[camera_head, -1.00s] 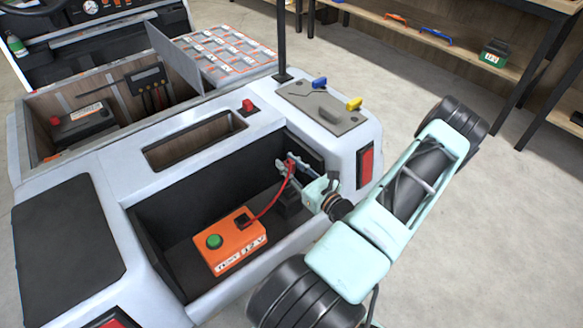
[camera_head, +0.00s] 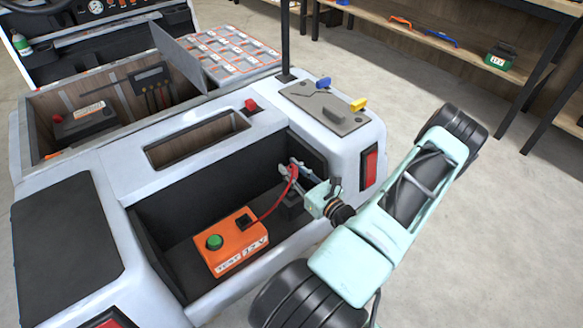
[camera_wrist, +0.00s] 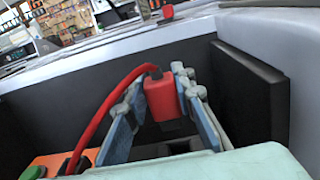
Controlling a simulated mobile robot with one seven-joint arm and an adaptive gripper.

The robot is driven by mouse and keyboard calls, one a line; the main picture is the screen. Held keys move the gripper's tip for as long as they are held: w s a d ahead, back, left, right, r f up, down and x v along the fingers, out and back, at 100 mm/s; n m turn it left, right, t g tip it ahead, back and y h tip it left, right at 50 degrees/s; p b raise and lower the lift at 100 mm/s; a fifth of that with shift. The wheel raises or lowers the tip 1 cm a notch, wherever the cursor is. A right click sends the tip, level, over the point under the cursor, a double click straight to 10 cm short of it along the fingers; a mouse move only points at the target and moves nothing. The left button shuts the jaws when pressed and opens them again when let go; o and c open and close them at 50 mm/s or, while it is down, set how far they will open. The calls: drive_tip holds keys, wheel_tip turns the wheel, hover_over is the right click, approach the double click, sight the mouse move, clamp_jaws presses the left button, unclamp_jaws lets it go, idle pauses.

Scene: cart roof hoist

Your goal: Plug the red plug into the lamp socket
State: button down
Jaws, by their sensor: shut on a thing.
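The red plug (camera_wrist: 162,98) is between my gripper's two blue-grey fingers (camera_wrist: 165,105), upright, its red cable rising from its top and arching left. In the head view, my gripper (camera_head: 293,175) is over the right part of the cart's open rear bay. The cable (camera_head: 268,207) runs down to an orange test box (camera_head: 237,250) with a green button on the bay floor. A black block (camera_head: 291,205) stands below my gripper. In the wrist view, a dark shape lies just under the plug; I cannot tell whether they touch, nor make out the lamp socket's opening.
The bay's dark walls (camera_head: 170,215) enclose my gripper closely, with a black panel (camera_wrist: 252,100) on its right in the wrist view. A small red knob (camera_head: 250,105) sits on the ledge beyond. A grey plate (camera_head: 325,110) carries blue and yellow parts.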

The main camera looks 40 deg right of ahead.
drive_tip(key=shift+f+b, duration=0.95)
drive_tip(key=shift+f, duration=0.75)
drive_tip(key=shift+f+b, duration=0.95)
drive_tip(key=shift+f, duration=0.8)
idle(0.5)
drive_tip(key=c, duration=1.5)
unclamp_jaws()
drive_tip(key=shift+c, duration=0.2)
drive_tip(key=shift+s, duration=0.1)
drive_tip(key=s+a, duration=0.1)
drive_tip(key=s, duration=1)
drive_tip(key=shift+s+a, duration=0.15)
drive_tip(key=shift+s, duration=0.25)
